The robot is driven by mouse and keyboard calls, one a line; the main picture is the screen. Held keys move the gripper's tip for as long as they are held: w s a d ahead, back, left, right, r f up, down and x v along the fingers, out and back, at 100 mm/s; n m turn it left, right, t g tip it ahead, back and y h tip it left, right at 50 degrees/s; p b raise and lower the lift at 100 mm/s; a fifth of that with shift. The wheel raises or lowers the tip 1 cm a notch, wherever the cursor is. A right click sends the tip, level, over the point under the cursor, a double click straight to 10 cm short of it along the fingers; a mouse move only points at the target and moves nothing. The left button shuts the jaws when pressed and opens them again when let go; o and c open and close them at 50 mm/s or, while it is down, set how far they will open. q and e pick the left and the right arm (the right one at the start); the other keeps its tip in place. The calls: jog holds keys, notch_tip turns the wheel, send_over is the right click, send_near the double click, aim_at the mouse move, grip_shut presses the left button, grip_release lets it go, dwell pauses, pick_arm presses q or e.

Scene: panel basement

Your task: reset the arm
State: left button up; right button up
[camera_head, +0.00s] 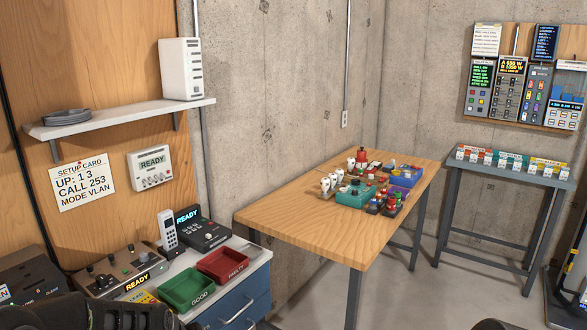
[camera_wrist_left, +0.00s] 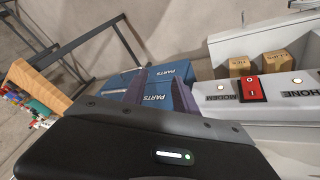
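The task names no object besides the arm. My left arm comes in at the bottom left of the head view as a dark, cropped shape, and its fingers do not show there. In the left wrist view a black gripper body with a small lit indicator fills the bottom. Two dark purplish fingers of my left gripper (camera_wrist_left: 158,92) appear to stand apart above it, with nothing seen held between them. Blue bins marked PARTS show behind. A small dark part at the bottom edge of the head view may be my right arm; my right gripper is not seen.
A cabinet with a green tray (camera_head: 187,288), a red tray (camera_head: 222,266) and a handset (camera_head: 168,230) stands close by the left arm. A wooden table (camera_head: 300,232) holds small parts. A shelf (camera_head: 120,118) is above. Floor shows around the table.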

pick_arm(q)
jog(key=s+d+f+m+g+h, duration=0.1)
jog(key=s+d+f, duration=0.45)
jog(key=f, duration=0.25)
jog(key=s+d+f+m, duration=0.1)
jog(key=s+d+f, duration=0.3)
jog(key=s+f, duration=0.4)
jog(key=s+d+f+g+h, duration=0.1)
jog(key=s+d+f+g, duration=0.1)
jog(key=s, duration=0.7)
jog(key=s+d+f+g+b, duration=0.1)
jog(key=s+d+f, duration=0.3)
jog(key=s, duration=0.5)
notch_tip(320, 180, down, 2)
jog(key=shift+d+f+g+h, duration=0.25)
jog(key=shift+d+g+h, duration=0.1)
jog(key=shift+g+h, duration=0.05)
